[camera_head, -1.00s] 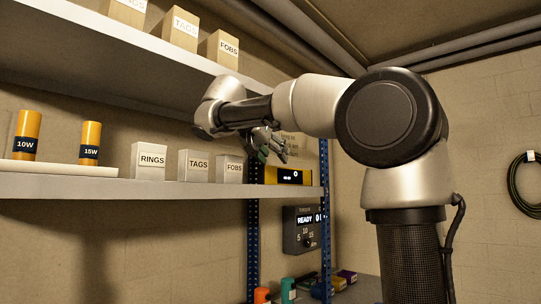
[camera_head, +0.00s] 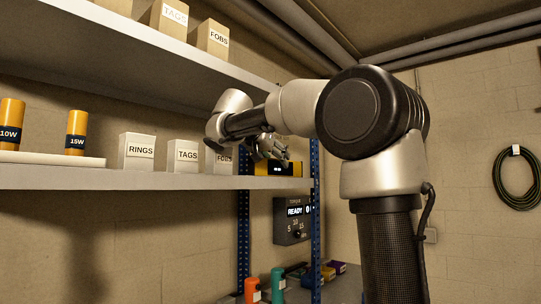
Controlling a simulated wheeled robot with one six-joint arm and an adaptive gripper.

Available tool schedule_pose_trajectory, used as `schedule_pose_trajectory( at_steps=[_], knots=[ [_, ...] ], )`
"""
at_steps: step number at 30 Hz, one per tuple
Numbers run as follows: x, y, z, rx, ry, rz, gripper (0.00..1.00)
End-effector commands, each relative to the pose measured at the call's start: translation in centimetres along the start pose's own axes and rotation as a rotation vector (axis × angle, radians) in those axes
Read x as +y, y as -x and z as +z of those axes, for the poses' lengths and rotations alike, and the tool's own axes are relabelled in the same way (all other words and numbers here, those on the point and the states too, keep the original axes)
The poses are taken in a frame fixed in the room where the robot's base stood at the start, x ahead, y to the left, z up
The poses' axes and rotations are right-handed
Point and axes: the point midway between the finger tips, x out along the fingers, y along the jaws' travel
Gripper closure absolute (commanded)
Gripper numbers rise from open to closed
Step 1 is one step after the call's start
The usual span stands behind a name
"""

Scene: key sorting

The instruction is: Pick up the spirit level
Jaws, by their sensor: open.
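The spirit level looks to be the yellow bar with a black display (camera_head: 285,169) at the right end of the lower wall shelf, beside the FOBS box. It lies on the shelf. My gripper (camera_head: 276,153) is open and empty in front of and just above it in the picture. It hides part of the bar's upper left. I cannot tell the exact gap in depth between the fingers and the bar.
White RINGS (camera_head: 137,151), TAGS (camera_head: 183,156) and FOBS (camera_head: 216,160) boxes stand on the lower shelf (camera_head: 120,179); my wrist covers part of FOBS. Blue posts (camera_head: 316,215) stand at the shelf's right end. A READY panel (camera_head: 294,221) hangs below. Orange and teal cylinders (camera_head: 277,285) stand lower.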

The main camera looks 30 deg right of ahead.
Motion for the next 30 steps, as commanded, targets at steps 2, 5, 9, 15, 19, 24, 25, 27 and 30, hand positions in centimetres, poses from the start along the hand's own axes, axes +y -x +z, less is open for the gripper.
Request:
schedule_pose_trajectory(
  at_steps=[2,5,9,15,19,24,25,27,30],
  knots=[
    [0.00,-0.12,0.00,0.000,0.000,0.000,0.46],
    [-0.01,-0.11,0.00,0.000,0.000,-0.001,0.46],
    [-0.01,-0.09,0.00,0.000,0.000,0.000,0.53],
    [-0.01,-0.07,-0.01,0.000,0.000,0.000,0.90],
    [0.00,-0.07,-0.01,0.000,0.000,0.000,1.00],
    [0.04,-0.11,-0.04,0.000,0.000,0.000,1.00],
    [0.06,-0.14,-0.06,0.000,0.000,0.000,1.00],
    [0.12,-0.23,-0.10,0.000,0.000,-0.001,1.00],
    [0.25,-0.42,-0.19,0.000,0.000,-0.001,1.00]
  ],
)
